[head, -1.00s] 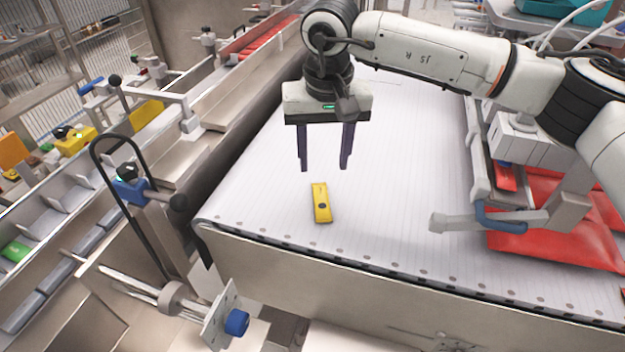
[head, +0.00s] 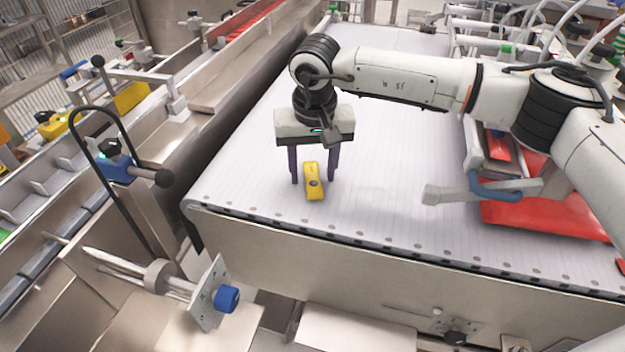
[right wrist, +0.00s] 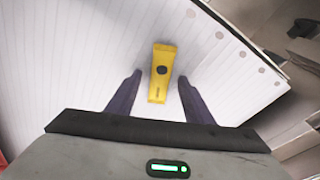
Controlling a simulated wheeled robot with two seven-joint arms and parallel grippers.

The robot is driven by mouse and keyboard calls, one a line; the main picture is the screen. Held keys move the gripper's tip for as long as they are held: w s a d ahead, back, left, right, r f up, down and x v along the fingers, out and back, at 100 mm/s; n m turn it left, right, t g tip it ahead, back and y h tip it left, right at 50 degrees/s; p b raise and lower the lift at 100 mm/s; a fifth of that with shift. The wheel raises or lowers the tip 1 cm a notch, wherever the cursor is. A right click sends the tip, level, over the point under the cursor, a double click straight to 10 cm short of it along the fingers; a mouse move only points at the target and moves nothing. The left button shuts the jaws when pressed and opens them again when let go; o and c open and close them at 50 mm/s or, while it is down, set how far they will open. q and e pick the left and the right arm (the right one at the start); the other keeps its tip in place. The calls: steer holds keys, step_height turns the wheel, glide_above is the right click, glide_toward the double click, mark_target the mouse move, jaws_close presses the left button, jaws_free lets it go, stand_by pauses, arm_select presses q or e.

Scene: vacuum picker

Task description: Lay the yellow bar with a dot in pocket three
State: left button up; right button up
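The yellow bar with a dark dot (head: 313,187) lies flat on the white belt (head: 400,160), near its front edge. It also shows in the right wrist view (right wrist: 161,66), ahead of and between the fingertips. My right gripper (head: 314,182) is open, with one finger on each side of the bar and a gap to both. In the right wrist view its two fingers (right wrist: 158,78) are spread and hold nothing. My left gripper is not in view. The pockets of a tray run (head: 52,222) show at the left edge; no pocket number is readable.
A blue-knobbed bracket (head: 212,292) and a black hoop guard (head: 110,165) stand left of the belt. Red packs (head: 550,215) and a grey arm with a blue sleeve (head: 490,188) are at the right. The belt around the bar is clear.

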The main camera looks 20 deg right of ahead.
jaws_close()
